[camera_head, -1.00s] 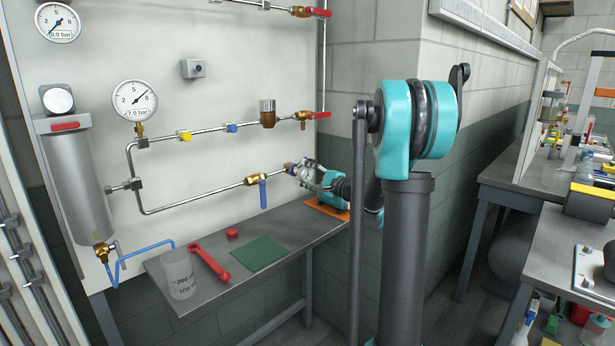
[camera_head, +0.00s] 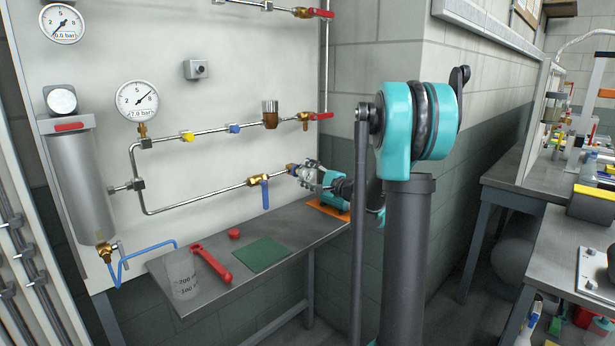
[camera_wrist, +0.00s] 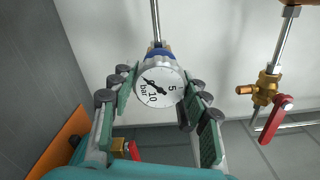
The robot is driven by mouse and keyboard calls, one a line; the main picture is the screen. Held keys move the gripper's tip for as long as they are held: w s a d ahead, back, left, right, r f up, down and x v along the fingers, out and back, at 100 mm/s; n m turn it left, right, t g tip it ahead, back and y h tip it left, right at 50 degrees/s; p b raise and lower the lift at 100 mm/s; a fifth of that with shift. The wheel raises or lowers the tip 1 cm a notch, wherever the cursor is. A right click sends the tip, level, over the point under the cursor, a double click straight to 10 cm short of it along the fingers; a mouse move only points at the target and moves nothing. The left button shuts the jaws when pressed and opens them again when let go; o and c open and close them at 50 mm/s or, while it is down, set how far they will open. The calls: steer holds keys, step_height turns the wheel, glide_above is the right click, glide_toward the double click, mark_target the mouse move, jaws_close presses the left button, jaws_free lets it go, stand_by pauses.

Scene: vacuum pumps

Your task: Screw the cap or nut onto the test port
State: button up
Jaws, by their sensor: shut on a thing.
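My gripper (camera_head: 306,173) is at the right end of the lower pipe on the wall panel. In the wrist view my gripper (camera_wrist: 158,86) has its two padded fingers shut on a round gauge (camera_wrist: 160,85) with a white dial marked in bar. The gauge lies at a blue fitting (camera_wrist: 160,52) at the pipe's end, which also shows in the head view (camera_head: 290,168). Whether threads are engaged is hidden behind the dial. A small round red cap (camera_head: 234,233) lies on the bench.
The bench (camera_head: 215,232) also holds a clear beaker (camera_head: 183,272), a red wrench (camera_head: 212,264), a green mat (camera_head: 262,254) and an orange mat (camera_head: 326,208). A brass valve with a blue lever (camera_head: 265,192) sits just left of my gripper. A red-handled valve (camera_wrist: 270,95) is at right.

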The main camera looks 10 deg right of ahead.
steer(key=shift+w+a, duration=0.1)
steer(key=shift+w, duration=0.15)
steer(key=m, duration=0.6)
steer(key=shift+m, duration=0.3)
steer(key=m, duration=2.1)
steer(key=o, duration=1.4)
steer(key=shift+c, duration=0.2)
